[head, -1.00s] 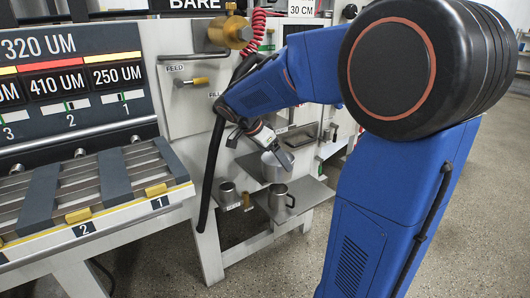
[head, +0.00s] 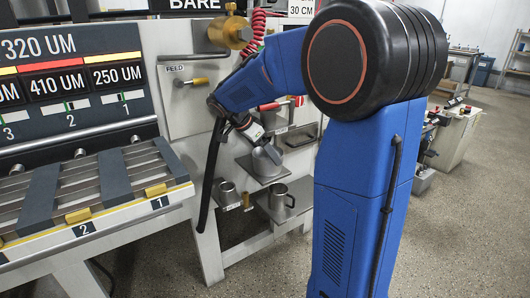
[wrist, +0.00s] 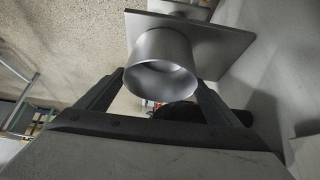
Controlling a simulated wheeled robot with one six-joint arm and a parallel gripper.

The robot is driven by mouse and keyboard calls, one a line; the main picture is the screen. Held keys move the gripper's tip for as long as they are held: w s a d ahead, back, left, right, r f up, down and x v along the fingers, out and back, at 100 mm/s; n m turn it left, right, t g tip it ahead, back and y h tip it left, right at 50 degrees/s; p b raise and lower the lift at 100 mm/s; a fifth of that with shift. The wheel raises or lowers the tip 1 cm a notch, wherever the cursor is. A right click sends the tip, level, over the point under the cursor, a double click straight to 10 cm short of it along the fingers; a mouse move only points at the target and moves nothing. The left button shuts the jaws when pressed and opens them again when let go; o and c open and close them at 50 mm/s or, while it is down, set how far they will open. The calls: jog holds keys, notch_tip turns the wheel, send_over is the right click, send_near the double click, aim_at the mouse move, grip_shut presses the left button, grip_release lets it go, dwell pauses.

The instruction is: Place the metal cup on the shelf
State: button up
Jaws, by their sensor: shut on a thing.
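The metal cup (wrist: 162,62) is a plain grey cylinder. In the wrist view its open mouth faces the camera, between the two fingers of my gripper (wrist: 161,80). The gripper is shut on it, one finger at each side. A flat grey shelf plate (wrist: 222,45) lies just behind the cup's far end; I cannot tell whether they touch. In the head view the cup (head: 266,160) is over the small upper shelf (head: 246,163), and my gripper (head: 268,150) is partly hidden against it.
Two metal mugs, a smaller one (head: 228,192) and a larger one with a handle (head: 281,200), stand on lower shelves. A tray (head: 300,138) sits to the right. A black hose (head: 209,175) hangs left of the shelf.

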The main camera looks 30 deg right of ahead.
jog(key=o, duration=1.3)
jog(key=shift+c, duration=0.2)
jog(key=v, duration=1.2)
jog(key=s+a+f+n+t+y, duration=0.1)
jog(key=s+a+f+n+y, duration=0.1)
jog(key=s+n, duration=0.4)
jog(key=s+a+f+n+t+y, duration=0.2)
jog(key=s+a+f+n, duration=0.2)
jog(key=s, duration=1)
jog(key=s+a+f+n+t+y, duration=0.1)
jog(key=s+a+f+n+y, duration=0.1)
jog(key=s+f+n, duration=0.5)
jog(key=s+a, duration=0.1)
jog(key=s, duration=0.2)
jog(key=shift+n+t+y, duration=0.3)
jog(key=shift+a, duration=0.15)
